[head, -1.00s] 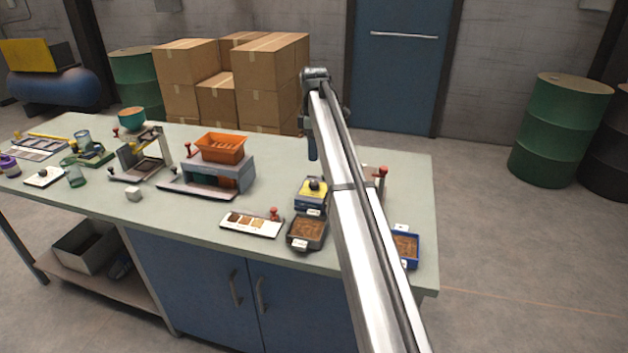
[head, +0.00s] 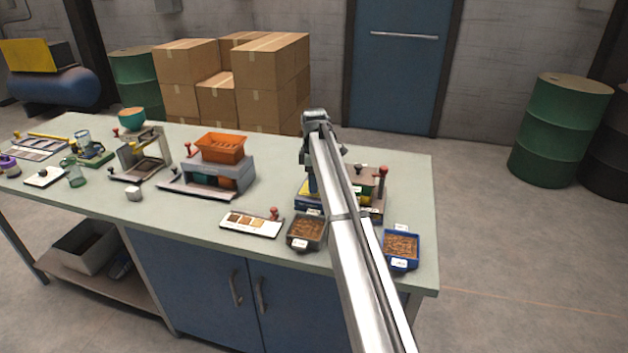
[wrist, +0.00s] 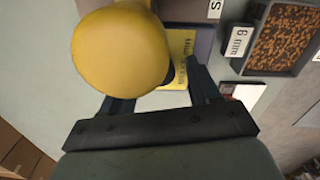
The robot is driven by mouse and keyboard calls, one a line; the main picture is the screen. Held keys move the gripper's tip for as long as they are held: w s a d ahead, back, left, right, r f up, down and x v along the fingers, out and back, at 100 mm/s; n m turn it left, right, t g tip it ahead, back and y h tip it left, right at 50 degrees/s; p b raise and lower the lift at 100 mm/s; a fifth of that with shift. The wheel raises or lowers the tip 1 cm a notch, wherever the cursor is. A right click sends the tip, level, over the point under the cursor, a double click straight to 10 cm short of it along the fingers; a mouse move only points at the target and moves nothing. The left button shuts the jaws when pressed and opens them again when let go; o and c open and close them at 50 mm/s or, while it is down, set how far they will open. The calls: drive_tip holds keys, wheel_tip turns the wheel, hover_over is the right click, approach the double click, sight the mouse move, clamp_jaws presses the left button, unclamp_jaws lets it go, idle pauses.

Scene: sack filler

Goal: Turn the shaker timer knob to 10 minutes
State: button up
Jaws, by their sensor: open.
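A large round yellow knob (wrist: 120,45) fills the upper left of the wrist view, with a dark part under its right side. A yellow lettered plate (wrist: 183,48) lies just beyond it. I cannot read a minute scale, a pointer or the knob's setting. The knob hides part of the left finger; contact cannot be told. In the head view my arm covers the knob and the fingertips, leaving only an edge of the yellow and blue unit (head: 307,196).
A red-topped lever (head: 383,171) stands to the right of my arm. Trays of brown granules stand in front, one dark (head: 306,229) and one blue (head: 401,246). A sample card (head: 252,223) and a grey unit with an orange tray (head: 221,148) are to the left.

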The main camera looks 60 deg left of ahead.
drive_tip(key=c, duration=1)
drive_tip(key=shift+c, duration=0.2)
drive_tip(key=shift+m, duration=0.3)
drive_tip(key=m, duration=0.3)
drive_tip(key=shift+m, duration=2)
